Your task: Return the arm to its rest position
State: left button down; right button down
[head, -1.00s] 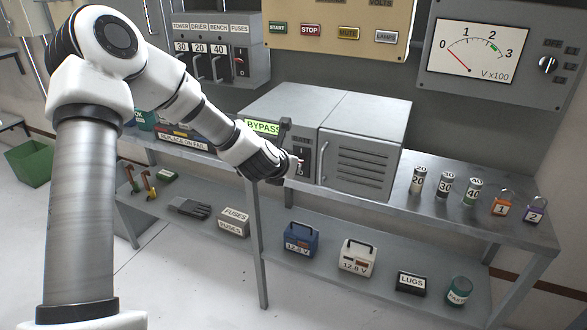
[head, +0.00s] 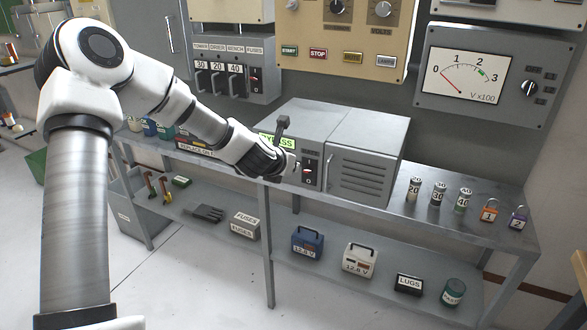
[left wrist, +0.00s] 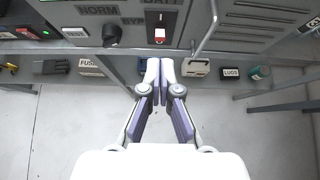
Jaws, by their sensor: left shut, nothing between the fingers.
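My left arm (head: 185,110) comes in from the left in the head view. Its gripper (head: 290,166) is beside the front of the grey bypass box (head: 365,160), near the switch panel with a small red-and-white switch (head: 309,170). In the left wrist view the gripper (left wrist: 159,66) is shut and empty, its fingertips together. That view shows the switch (left wrist: 159,36) beyond the fingertips, with a gap between, and a black knob (left wrist: 111,36) to its left. My right gripper is in neither view.
The bench (head: 420,222) carries several cylindrical fuses (head: 438,195) and two padlocks (head: 488,210) at right. Its lower shelf holds a blue battery (head: 307,243), a white one (head: 359,259) and a lugs box (head: 408,284). Clear floor (head: 190,280) lies in front.

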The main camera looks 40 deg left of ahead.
pick_arm(q)
jog(key=shift+w+f, duration=0.1)
jog(key=shift+f, duration=0.05)
dwell(0.3)
jog(key=s+d+f+m+g+p, duration=0.1)
jog(key=s+d+f+m+g, duration=0.25)
jog(key=f, duration=0.55)
jog(key=s+d+f+m+g+p, duration=0.1)
jog(key=s+d+f+m, duration=0.25)
jog(key=s+f, duration=0.4)
jog(key=s+d+f+m+g, duration=0.25)
jog(key=s+d+f, duration=0.25)
jog(key=f, duration=0.4)
jog(key=s+d+f+m+g, duration=0.1)
jog(key=s+d+m, duration=0.2)
jog(key=s+m, duration=0.3)
jog(key=s+d+f+m+g+h, duration=0.1)
jog(key=s+d+f+m, duration=0.1)
jog(key=s+m, duration=0.5)
jog(key=s+d+f+m+g+h+p, duration=0.1)
jog(key=s+m, duration=0.6)
jog(key=m, duration=0.8)
jog(key=d+f, duration=0.1)
jog(key=d, duration=0.1)
jog(key=shift+d+m+g, duration=0.3)
jog(key=shift+d+m, duration=0.05)
